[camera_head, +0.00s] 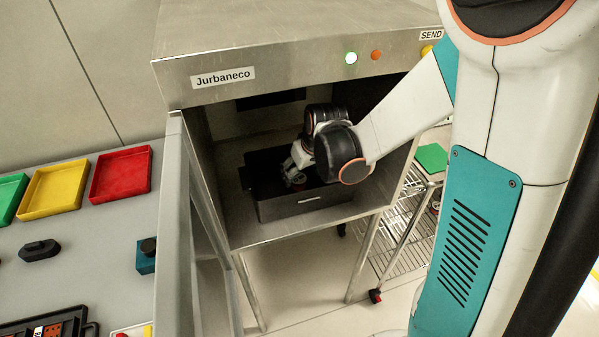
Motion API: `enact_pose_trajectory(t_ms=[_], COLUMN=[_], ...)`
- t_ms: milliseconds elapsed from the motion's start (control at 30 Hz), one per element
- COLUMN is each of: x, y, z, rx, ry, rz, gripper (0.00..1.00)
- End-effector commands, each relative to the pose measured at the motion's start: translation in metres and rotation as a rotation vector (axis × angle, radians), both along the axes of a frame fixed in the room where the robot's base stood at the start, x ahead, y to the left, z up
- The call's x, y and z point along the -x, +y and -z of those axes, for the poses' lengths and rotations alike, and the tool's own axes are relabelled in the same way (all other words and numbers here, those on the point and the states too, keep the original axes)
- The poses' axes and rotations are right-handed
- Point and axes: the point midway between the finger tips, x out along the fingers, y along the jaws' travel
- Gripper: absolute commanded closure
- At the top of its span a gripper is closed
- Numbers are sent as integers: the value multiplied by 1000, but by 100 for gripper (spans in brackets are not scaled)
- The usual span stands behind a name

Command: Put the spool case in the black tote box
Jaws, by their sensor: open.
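The black tote box (304,204) stands inside the metal cabinet, on its floor near the front opening. My gripper (293,176) is inside the cabinet, low over the tote's opening; it is open. A small dark, reddish round thing (297,184) shows just below the fingertips, within the tote's outline. It may be the spool case, but it is too small and dark to be sure. My wrist and forearm hide the tote's right rear part and much of its inside.
The steel cabinet (206,93) frames the tote with a top panel and side posts. At left, a grey table (95,235) holds red (121,173), yellow (54,190) and green (9,196) trays. A wire rack (405,225) stands at right.

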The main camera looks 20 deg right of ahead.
Motion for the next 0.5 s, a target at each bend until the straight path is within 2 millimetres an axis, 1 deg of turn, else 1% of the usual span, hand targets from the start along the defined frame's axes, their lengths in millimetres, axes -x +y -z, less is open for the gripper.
enact_pose_trajectory(t_ms=[33, 200, 500], x=[3, 8, 9], y=[-1, -2, -2], z=[-9, -22, -23], rx=[0, 0, 0], ry=[0, 0, 0], rz=[0, 1, 0], gripper=[30, 30, 30])
